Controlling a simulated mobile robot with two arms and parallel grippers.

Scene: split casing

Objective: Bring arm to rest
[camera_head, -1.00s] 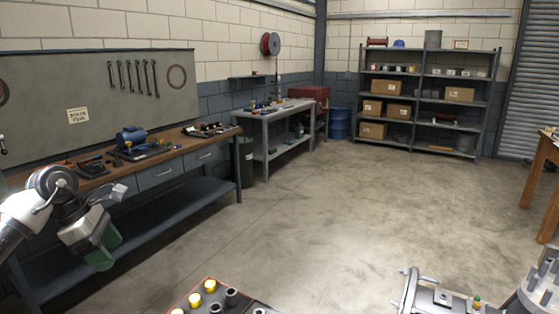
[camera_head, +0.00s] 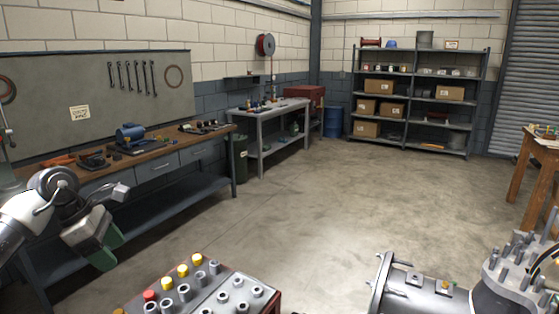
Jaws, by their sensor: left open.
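My left arm comes in from the left edge, raised in front of the workbench. Its gripper (camera_head: 101,243) points down and to the right, with green-padded fingers. It is open, and nothing shows between the fingers. It hangs in the air over the floor, apart from the bench. My right gripper is not in view.
A long workbench (camera_head: 165,168) with a blue vise (camera_head: 131,134) stands behind my left arm. A tray (camera_head: 268,306) with grey sockets and coloured caps is at the bottom centre. A metal casing (camera_head: 425,296) with studs is at the lower right. The middle floor (camera_head: 330,205) is clear.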

